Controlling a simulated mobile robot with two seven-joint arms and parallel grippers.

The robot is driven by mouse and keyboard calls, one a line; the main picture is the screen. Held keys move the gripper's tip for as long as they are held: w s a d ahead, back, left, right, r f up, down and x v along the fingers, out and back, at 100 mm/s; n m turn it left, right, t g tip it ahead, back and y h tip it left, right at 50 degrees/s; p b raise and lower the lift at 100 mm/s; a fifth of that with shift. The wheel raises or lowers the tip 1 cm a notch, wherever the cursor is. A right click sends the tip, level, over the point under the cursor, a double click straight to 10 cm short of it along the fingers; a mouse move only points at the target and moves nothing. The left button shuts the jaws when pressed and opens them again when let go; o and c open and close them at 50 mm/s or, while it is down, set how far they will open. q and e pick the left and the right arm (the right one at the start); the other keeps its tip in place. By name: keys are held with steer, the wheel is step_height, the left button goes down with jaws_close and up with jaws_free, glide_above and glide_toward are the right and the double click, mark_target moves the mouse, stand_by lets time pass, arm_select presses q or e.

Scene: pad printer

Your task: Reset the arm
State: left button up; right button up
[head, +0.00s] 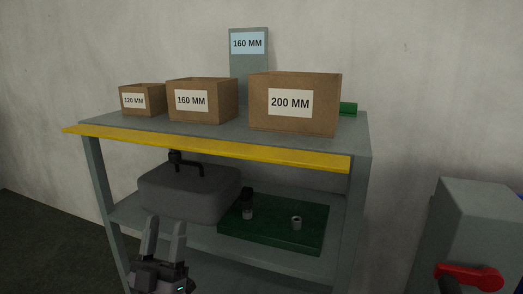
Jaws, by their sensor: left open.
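My left gripper (165,242) shows at the bottom of the head view, left of centre. Its two grey fingers point up and stand apart with nothing between them. It is in front of the lower shelf and the grey case (187,194) in the picture. My right gripper is not clearly in view; a dark piece with a red part (470,276) shows at the lower right, and I cannot tell what it belongs to.
A grey shelf unit with a yellow front edge (200,146) holds boxes labelled 120 MM (153,88), 160 MM (224,97) and 200 MM (327,105). A green mat (270,234) with small cylindrical parts lies below. A grey cabinet (470,225) stands at the right.

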arm_select(q)
steer(key=s+a+f+g+y+p, duration=0.1)
steer(key=s+f+g+y+p, duration=0.1)
steer(key=s+g+p, duration=0.7)
steer(key=s+a+f+m+g+y+p, duration=0.1)
steer(key=s+f+g+y+p, duration=0.1)
steer(key=s+g+p, duration=0.7)
steer(key=s+f+p, duration=0.1)
steer(key=s+p, duration=0.4)
steer(key=p, duration=0.3)
steer(key=shift+s+a, duration=0.2)
steer(key=shift+s, duration=0.05)
arm_select(e)
steer(key=s+d+r+g+h, duration=0.1)
steer(key=s+d+r, duration=0.1)
steer(key=r, duration=0.3)
steer(key=s+d+r+m+g+h, duration=0.1)
steer(key=s+d+r+g+h, duration=0.1)
steer(key=d+r, duration=0.2)
step_height(320, 180, up, 3)
steer(key=shift+s+f, duration=0.2)
steer(key=shift+s, duration=0.05)
